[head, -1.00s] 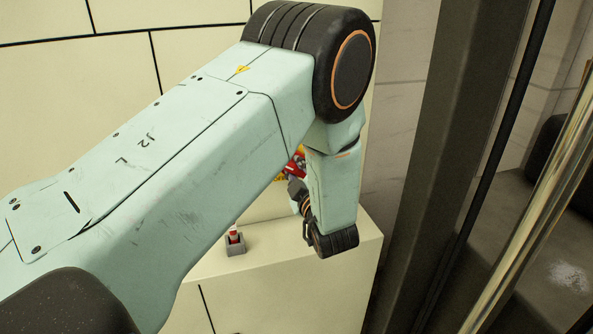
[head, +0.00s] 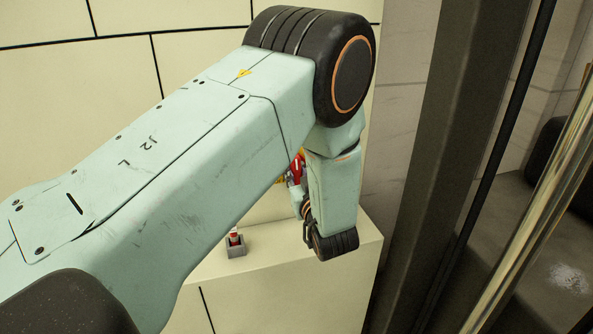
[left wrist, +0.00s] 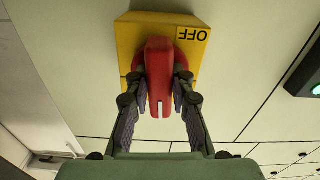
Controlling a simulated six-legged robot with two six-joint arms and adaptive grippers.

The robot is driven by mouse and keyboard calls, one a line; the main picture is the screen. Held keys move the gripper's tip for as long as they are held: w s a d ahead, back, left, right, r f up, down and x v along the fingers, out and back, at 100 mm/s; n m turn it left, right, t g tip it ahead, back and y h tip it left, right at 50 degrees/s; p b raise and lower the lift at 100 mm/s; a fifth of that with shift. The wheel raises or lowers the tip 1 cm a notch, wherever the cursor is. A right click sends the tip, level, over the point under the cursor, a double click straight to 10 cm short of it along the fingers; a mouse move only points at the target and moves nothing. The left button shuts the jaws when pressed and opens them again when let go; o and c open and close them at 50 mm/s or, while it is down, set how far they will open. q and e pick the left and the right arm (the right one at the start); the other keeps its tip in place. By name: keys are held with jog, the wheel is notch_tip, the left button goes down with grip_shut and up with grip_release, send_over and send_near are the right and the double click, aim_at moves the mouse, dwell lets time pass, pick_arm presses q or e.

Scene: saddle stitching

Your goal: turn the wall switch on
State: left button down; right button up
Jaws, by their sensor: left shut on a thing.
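The wall switch has a red handle (left wrist: 159,70) on a yellow plate (left wrist: 128,40) fixed to the pale wall. The plate's "OFF" label shows upside down in the left wrist view, right of the handle's top. My left gripper (left wrist: 160,88) is shut on the red handle, one finger on each side. In the head view, a bit of the red handle (head: 297,168) shows past my left arm, which hides most of the switch. My right gripper is not in view.
A small grey box (head: 236,246) with a red and white top stands on a cream ledge (head: 300,285) below my left arm. A dark post (head: 440,150) and a metallic bar (head: 530,220) stand at the right. A dark device with a green light (left wrist: 316,89) is on the wall.

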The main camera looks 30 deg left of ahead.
pick_arm(q)
jog(key=shift+w+r+m, duration=0.15)
jog(key=shift+r+m, duration=0.15)
jog(key=shift+m, duration=0.3)
jog(key=c, duration=1.6)
grip_release()
jog(key=o, duration=0.4)
jog(key=shift+f, duration=0.25)
jog(key=shift+o, duration=0.2)
jog(key=shift+r, duration=0.1)
notch_tip(320, 180, up, 10)
jog(key=shift+f, duration=0.1)
